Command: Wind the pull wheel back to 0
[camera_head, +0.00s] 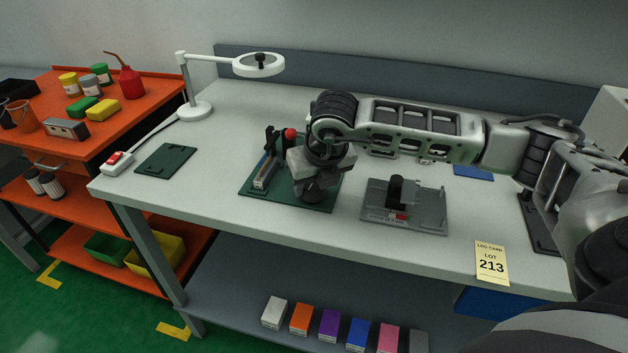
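A fixture on a dark green base plate (318,204) stands mid-table, with a red knob (290,133), black uprights and a grey strip part (265,172) on its left side. My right arm reaches in from the right, and my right gripper (311,190) points down over the right half of this plate. The gripper and wrist cover what lies beneath, so I cannot make out the pull wheel or its 0 mark. The finger gap is too small and dark to tell open from shut. My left gripper is out of view.
A grey plate (430,216) with a black post (396,188) and small red part sits right of the fixture. A magnifier lamp (197,110), a red-switched box (117,162) and a flat green plate (166,161) lie left. An orange cart (128,122) stands beyond.

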